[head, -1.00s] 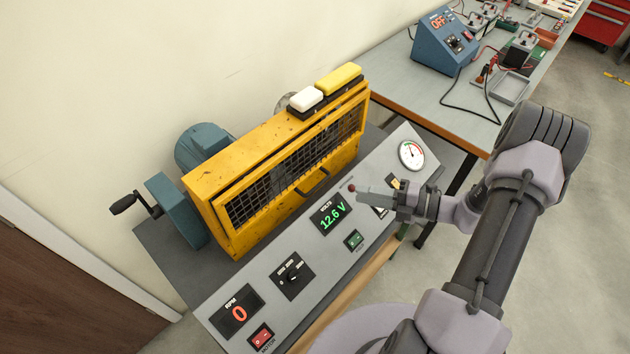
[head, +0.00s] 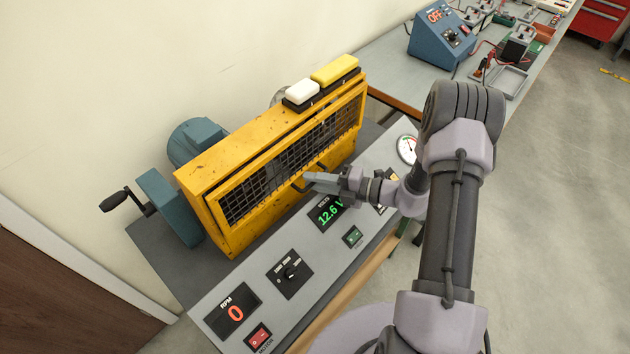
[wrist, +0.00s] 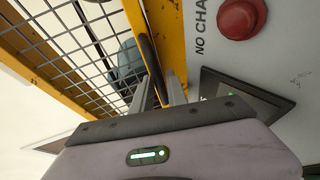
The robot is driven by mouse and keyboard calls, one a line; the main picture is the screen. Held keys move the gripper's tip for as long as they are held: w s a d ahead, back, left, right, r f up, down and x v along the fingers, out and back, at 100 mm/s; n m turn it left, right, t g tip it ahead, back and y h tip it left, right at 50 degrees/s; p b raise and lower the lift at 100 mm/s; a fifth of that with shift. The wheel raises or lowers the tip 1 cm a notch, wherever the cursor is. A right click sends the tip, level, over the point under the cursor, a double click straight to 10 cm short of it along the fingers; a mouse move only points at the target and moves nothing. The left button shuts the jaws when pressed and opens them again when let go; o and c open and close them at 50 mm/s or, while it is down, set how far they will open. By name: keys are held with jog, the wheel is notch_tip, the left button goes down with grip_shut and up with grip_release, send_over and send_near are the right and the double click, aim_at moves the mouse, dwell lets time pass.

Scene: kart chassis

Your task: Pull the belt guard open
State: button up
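The belt guard (head: 232,247) is a yellow box-like frame with black mesh on its front, standing on the bench behind the sloped panel. It looks closed. Its dark bar handle (head: 299,186) is on the lower front, partly hidden by my gripper. My gripper (head: 308,179) reaches in from the right, its tips at the handle. In the wrist view the black handle (wrist: 150,62) runs down between my two fingers (wrist: 158,88), which stand apart. The guard's mesh and yellow frame (wrist: 168,45) show beyond. Firm contact on the handle is not clear.
The grey panel (head: 330,262) with RPM and volts displays lies close below my gripper. A red button (wrist: 241,18) is near it in the wrist view. A white and a yellow block (head: 334,70) sit on the guard. A blue motor (head: 197,142) stands behind.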

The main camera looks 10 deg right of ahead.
grip_shut()
dwell(0.7)
jog(key=shift+r+p, duration=0.1)
jog(key=shift+p, duration=0.2)
dwell(0.3)
jog(key=s+d+r+m+g+h+p, duration=0.1)
jog(key=s+d+r+g+h+p, duration=0.35)
jog(key=p, duration=0.85)
jog(key=s+d+r+m+g+h+p, duration=0.1)
jog(key=s+d+r+g+h+p, duration=0.15)
jog(key=s+r+p, duration=0.7)
jog(key=w+r+p, duration=0.4)
jog(key=r+p, duration=0.4)
jog(key=p, duration=0.4)
jog(key=shift+w+a+m, duration=0.2)
jog(key=shift+m, duration=0.1)
